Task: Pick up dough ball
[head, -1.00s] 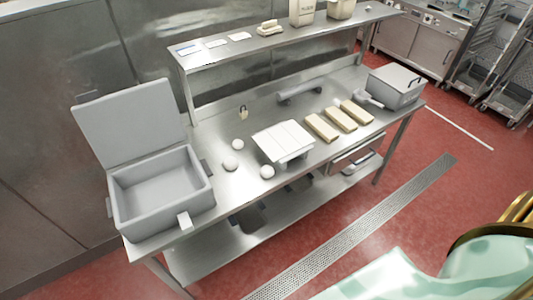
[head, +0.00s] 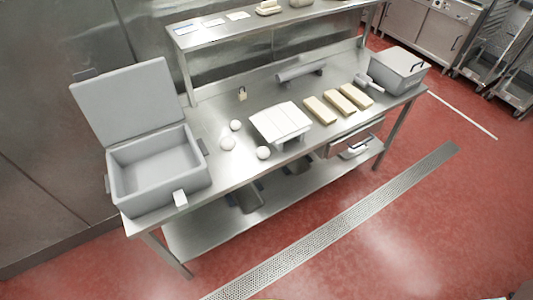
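Three white dough balls lie on the steel table (head: 218,178). One dough ball (head: 227,143) is nearest the open grey box, another (head: 235,125) is just behind it, and a third (head: 263,152) is to the right, near the white slatted stand. They are apart from one another. Neither of my grippers shows in the head view.
An open grey box (head: 160,192) with a raised lid stands at the table's left end. A white slatted stand (head: 280,122), several tan blocks (head: 338,103), a grey roller (head: 300,71) and a closed grey box (head: 398,72) stand to the right. A shelf (head: 260,27) overhangs the back.

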